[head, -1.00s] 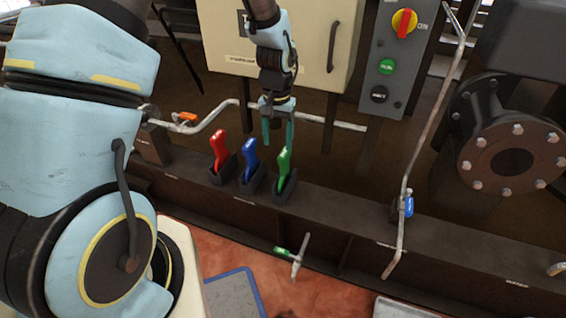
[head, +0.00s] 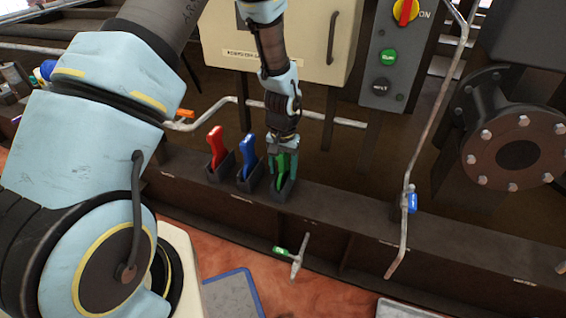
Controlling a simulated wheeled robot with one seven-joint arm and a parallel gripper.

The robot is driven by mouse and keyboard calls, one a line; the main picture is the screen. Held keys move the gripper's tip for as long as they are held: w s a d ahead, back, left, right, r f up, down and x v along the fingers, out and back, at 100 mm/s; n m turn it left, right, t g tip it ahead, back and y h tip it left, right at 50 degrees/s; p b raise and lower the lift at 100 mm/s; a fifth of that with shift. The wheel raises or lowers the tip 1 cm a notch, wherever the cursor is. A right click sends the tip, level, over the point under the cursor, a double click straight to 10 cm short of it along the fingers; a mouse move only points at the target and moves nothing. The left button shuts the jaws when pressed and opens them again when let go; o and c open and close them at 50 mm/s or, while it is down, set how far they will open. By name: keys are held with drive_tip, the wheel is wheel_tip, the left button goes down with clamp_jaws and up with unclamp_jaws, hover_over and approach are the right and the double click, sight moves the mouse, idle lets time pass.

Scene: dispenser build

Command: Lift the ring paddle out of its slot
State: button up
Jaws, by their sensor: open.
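Three paddles stand upright in a row of dark slots on the beam in the head view: a red paddle (head: 216,148), a blue paddle (head: 248,158) and a green paddle (head: 281,168). No ring mark can be made out on any of them at this size. My gripper (head: 284,161) is open and low over the green paddle, its teal fingers at the paddle's upper part. The fingers hide much of the green paddle. It sits in the rightmost slot (head: 284,191). The exact gap between fingers and paddle cannot be seen.
The blue paddle stands close left of my gripper. A cream cabinet (head: 300,72) and a grey control panel (head: 385,75) are behind. A bent pipe with a blue valve handle (head: 412,203) rises at the right. A green-handled valve (head: 283,251) sticks out in front, below the slots.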

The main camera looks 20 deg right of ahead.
drive_tip(key=shift+f, duration=0.1)
drive_tip(key=shift+c, duration=0.3)
clamp_jaws()
idle(0.4)
drive_tip(key=shift+o, duration=0.3)
unclamp_jaws()
wheel_tip(320, 180, up, 11)
drive_tip(key=shift+f+p, duration=0.1)
drive_tip(key=shift+p, duration=1)
